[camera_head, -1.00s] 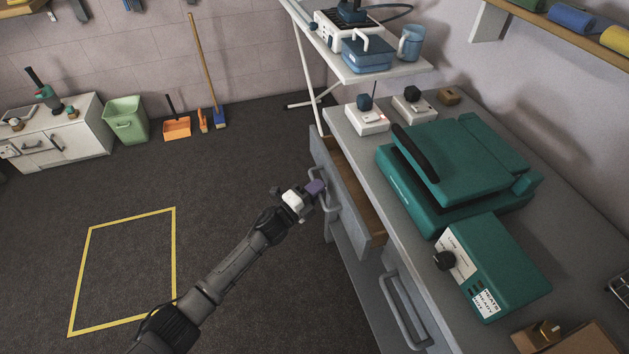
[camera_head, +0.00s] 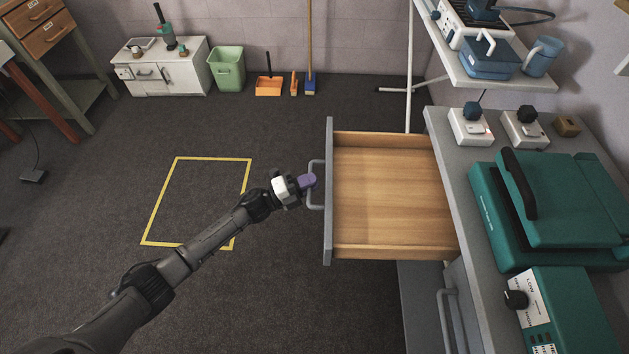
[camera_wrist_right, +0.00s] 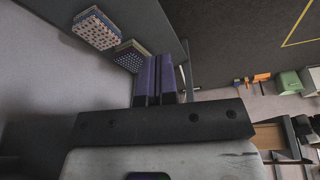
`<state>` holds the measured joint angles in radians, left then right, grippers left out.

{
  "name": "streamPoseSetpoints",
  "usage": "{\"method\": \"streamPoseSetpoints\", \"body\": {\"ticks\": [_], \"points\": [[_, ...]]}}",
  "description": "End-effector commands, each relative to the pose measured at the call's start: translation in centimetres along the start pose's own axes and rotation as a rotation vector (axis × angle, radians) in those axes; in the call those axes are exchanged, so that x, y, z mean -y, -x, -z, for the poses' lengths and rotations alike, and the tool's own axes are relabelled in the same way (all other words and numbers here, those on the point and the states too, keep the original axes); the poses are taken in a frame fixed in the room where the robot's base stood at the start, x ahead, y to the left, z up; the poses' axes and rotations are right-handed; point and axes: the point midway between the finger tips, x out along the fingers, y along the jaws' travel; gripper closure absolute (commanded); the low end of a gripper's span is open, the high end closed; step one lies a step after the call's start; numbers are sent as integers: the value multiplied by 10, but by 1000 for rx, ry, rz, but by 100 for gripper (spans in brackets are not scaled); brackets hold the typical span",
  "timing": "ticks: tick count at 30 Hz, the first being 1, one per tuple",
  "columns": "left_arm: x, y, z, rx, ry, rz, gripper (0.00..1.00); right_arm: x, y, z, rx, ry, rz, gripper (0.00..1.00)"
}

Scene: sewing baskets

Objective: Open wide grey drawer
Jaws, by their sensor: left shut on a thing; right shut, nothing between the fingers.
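The wide grey drawer (camera_head: 329,200) stands pulled far out of the grey bench in the head view. Its wooden inside (camera_head: 385,195) is empty where I can see it. My left gripper (camera_head: 312,181) is shut on the drawer's grey bar handle (camera_head: 316,199), at the drawer front's left side. The fingertips hide part of the handle. My right gripper (camera_wrist_right: 159,80) shows in the right wrist view, its purple fingers together with nothing between them. It is away from the drawer, part of which seems to show at that view's right edge.
A teal press (camera_head: 560,200) and a teal control box (camera_head: 570,310) stand on the grey bench top. A second drawer handle (camera_head: 447,320) is below. The floor left of the drawer is clear.

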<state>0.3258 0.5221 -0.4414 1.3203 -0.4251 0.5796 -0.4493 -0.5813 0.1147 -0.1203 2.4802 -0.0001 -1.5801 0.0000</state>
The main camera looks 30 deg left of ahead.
Motion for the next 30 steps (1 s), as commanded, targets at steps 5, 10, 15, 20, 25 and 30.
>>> {"method": "streamPoseSetpoints", "body": {"ticks": [5, 10, 15, 20, 25, 30], "points": [[1, 1, 0, -6, 0, 0, 100, 0, 0, 0, 0, 1, -1, 100], [1, 1, -1, -5, 0, 0, 100, -1, 0, 0, 1, 4, -3, 100], [0, 1, -1, -5, 0, -1, 80, -3, 0, -1, 1, 9, -7, 100], [0, 1, 0, -5, 0, -1, 64, -3, 0, 0, 1, 9, -7, 100], [0, 1, 0, -5, 0, -1, 61, -3, 0, 0, 1, 8, -7, 100], [0, 4, -1, -4, 1, -2, 61, -2, 0, 0, 0, 6, -5, 100]]}}
